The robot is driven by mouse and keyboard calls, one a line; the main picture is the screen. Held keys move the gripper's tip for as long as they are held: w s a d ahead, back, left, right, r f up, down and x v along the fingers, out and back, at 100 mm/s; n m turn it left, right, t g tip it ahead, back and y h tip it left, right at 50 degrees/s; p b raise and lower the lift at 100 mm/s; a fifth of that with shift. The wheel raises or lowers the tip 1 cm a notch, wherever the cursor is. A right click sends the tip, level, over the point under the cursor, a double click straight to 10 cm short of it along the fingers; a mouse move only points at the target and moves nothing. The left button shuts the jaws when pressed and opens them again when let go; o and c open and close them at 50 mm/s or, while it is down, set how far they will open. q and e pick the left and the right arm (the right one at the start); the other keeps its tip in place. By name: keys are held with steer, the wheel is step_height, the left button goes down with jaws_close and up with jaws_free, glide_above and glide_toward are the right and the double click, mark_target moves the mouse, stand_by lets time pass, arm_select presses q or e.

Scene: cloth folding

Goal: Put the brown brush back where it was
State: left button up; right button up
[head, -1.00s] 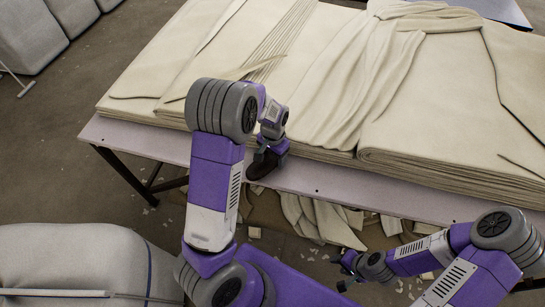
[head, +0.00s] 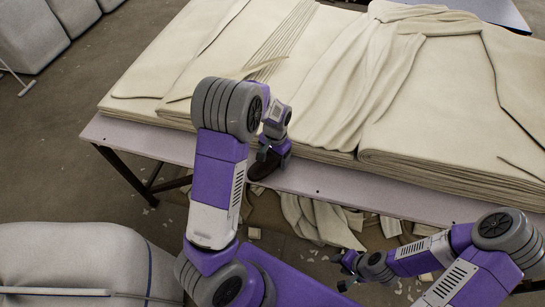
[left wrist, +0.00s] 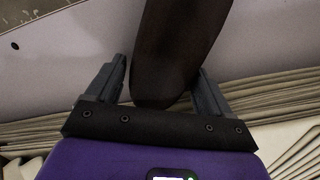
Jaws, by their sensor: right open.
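The brown brush (head: 263,170), dark in this light, is at the near edge of the table, below my left gripper (head: 272,154) in the head view. In the left wrist view the brush (left wrist: 172,50) lies between the two fingers of my left gripper (left wrist: 162,75). The fingers stand apart, with a gap showing at the left finger; the right finger is close to the brush. Part of the brush is hidden by the gripper in the head view. My right gripper (head: 345,272) is open and empty, low in front of the table.
The table (head: 340,187) has a narrow bare strip along its near edge. Thick stacks of folded cream cloth (head: 440,120) cover the rest. Cloth scraps (head: 320,220) lie below the table. A grey wrapped bale (head: 75,265) stands at lower left.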

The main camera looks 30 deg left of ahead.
arm_select(q)
steer(key=shift+o, duration=1.3)
steer(key=shift+w+d+r+t, duration=0.15)
steer(key=shift+w+d, duration=0.1)
steer(key=shift+w, duration=0.25)
steer(key=shift+w+d+r+t, duration=0.15)
steer(key=shift+w+d, duration=0.1)
steer(key=shift+w, duration=0.25)
steer(key=r+p, duration=0.1)
steer(key=r, duration=0.3)
steer(key=r+p, duration=0.1)
steer(key=r, duration=0.1)
steer(key=shift+s+a+r+p, duration=0.15)
steer(key=shift+s+a+p, duration=0.1)
steer(key=shift+s+p, duration=0.05)
steer(key=shift+s+a+r, duration=0.25)
steer(key=shift+s+r, duration=0.15)
steer(key=shift+r, duration=0.05)
steer(key=shift+s+f, duration=0.15)
steer(key=shift+s, duration=0.05)
